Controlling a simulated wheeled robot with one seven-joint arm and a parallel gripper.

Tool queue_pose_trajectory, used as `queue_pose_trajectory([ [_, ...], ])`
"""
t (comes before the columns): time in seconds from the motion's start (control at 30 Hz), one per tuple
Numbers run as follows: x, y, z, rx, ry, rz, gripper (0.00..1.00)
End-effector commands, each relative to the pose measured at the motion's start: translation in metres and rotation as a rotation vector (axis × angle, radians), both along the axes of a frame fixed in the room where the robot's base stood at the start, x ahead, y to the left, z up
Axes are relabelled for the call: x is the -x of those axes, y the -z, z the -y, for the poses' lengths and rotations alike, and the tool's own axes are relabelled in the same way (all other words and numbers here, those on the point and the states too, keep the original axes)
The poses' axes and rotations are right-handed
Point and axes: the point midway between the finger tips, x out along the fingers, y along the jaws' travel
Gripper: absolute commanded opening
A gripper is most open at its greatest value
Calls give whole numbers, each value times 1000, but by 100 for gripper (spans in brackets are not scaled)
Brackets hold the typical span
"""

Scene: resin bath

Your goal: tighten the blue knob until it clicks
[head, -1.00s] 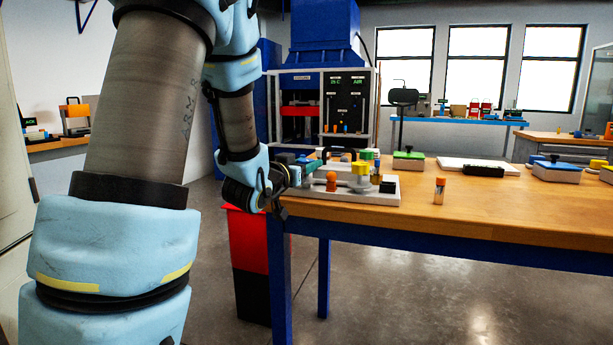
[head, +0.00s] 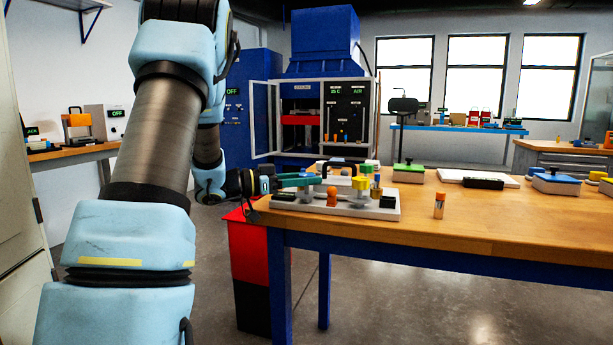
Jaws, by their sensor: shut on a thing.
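In the head view a pale fixture plate (head: 350,208) lies near the left end of the wooden table. It carries an orange knob (head: 332,196), a yellow knob (head: 361,183), a green piece (head: 366,169) and a black arched handle (head: 340,166). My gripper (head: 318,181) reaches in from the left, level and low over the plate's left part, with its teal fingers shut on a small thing. That thing appears to be the blue knob, but the fingers hide it and it is too small to make out. I cannot tell how far it is turned.
An orange-capped tube (head: 439,205) stands upright on the table right of the plate. A green-topped box (head: 408,173) and a white tray with a black block (head: 483,183) stand farther back. The front right tabletop is clear. A red and black bin (head: 250,270) stands below the left edge.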

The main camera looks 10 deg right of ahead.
Motion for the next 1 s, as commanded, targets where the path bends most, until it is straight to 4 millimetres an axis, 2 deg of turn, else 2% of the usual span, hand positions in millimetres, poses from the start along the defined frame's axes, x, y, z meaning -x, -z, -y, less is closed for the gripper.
queue_pose_trajectory([
  [0.63,-1,-3,2,5,54,6,0],
  [0.67,-1,-3,2,5,54,6,49],
  [0.9,0,-2,1,4,53,3,76],
  [1.0,0,-2,1,3,53,3,78],
])
